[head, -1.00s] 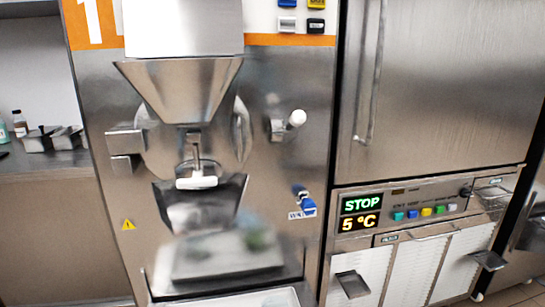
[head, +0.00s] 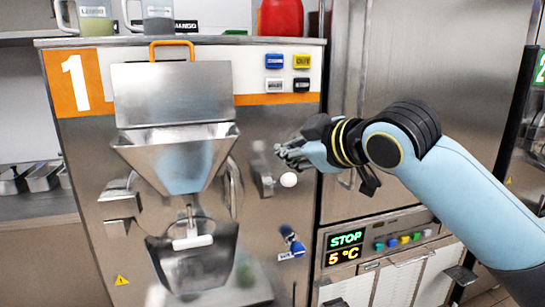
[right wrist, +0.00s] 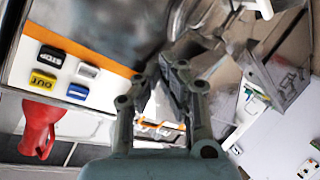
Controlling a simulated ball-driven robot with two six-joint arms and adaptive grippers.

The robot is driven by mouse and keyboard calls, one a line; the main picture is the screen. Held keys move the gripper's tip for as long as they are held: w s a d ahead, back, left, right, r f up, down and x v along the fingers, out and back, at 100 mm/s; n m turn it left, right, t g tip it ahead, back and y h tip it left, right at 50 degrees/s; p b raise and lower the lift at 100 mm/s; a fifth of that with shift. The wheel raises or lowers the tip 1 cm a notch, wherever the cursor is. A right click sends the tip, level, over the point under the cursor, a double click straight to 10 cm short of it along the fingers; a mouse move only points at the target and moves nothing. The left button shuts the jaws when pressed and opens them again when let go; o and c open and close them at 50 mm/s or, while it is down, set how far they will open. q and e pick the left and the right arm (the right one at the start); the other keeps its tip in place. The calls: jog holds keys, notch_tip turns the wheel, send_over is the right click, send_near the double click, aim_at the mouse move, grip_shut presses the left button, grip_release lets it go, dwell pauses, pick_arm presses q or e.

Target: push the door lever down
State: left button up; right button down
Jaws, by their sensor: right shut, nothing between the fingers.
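The batch freezer numbered 1 (head: 85,150) stands in front of me in the head view. Its door lever (head: 288,180) has a white ball knob and juts from a metal bracket right of the steel hopper. My right gripper (head: 281,151) is shut and empty, just above the knob; the two appear apart. In the right wrist view the fingers (right wrist: 178,70) are close together in front of the freezer's blurred steel front. I cannot make out the lever surely there. My left gripper is not in view.
A spout with a white handle (head: 193,242) sits below the hopper (head: 175,155). A red container (head: 282,17) and clear jugs stand on the freezer's top. A steel cabinet (head: 440,80) with a STOP display is close on the right, behind my right arm.

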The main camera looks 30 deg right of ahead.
jog(key=shift+w+f, duration=0.1)
jog(key=shift+w, duration=0.05)
jog(key=p+x, duration=0.2)
jog(key=x, duration=0.8)
jog(key=shift+s+d+f+p, duration=0.55)
jog(key=shift+s+d+f, duration=0.6)
jog(key=shift+s+f, duration=0.1)
